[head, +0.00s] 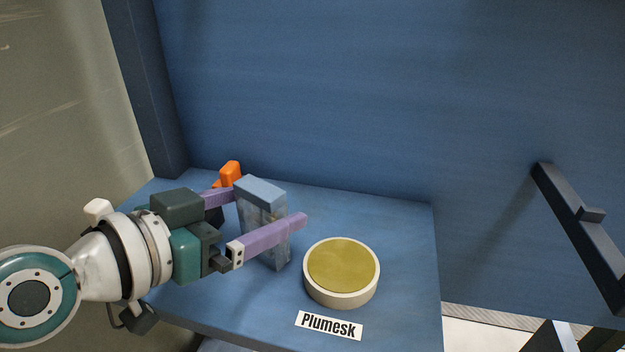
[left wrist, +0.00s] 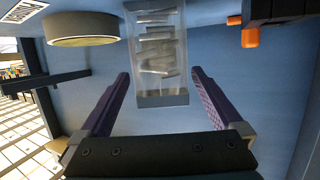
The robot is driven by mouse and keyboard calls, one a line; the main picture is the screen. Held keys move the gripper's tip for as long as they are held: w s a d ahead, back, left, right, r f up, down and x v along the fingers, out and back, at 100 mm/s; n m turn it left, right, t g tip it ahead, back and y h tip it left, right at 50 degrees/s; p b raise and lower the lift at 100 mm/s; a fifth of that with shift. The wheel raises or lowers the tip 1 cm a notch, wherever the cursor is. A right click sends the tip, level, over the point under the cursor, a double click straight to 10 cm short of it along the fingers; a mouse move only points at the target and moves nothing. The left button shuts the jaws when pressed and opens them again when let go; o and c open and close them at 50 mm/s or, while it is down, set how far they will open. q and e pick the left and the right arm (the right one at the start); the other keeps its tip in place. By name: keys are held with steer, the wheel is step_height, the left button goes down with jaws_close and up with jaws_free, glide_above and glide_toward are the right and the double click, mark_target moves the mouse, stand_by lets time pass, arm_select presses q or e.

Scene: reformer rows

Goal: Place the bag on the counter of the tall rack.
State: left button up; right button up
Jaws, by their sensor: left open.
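The bag (head: 263,190) looks like an upright, see-through, blue-tinted block with pale layered contents. It stands on the blue counter (head: 400,215), near its middle. In the left wrist view the bag (left wrist: 160,50) sits between the finger ends, with gaps visible on both sides. My left gripper (head: 272,206) is open, its purple fingers on either side of the bag. The far finger is partly hidden behind the bag in the head view. The left gripper (left wrist: 161,74) also shows open in the left wrist view. My right gripper is not seen.
A round cream tin with a yellow top (head: 342,268) stands just right of the bag, behind a "Plumesk" label (head: 329,325). An orange object (head: 231,172) is behind the gripper. A blue back panel (head: 380,90) rises behind. A dark bar (head: 580,235) is at right.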

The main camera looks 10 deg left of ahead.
arm_select(q)
steer(key=x, duration=0.4)
steer(key=shift+b, duration=0.4)
steer(key=c, duration=1.4)
steer(key=shift+a, duration=0.1)
steer(key=shift+r, duration=0.15)
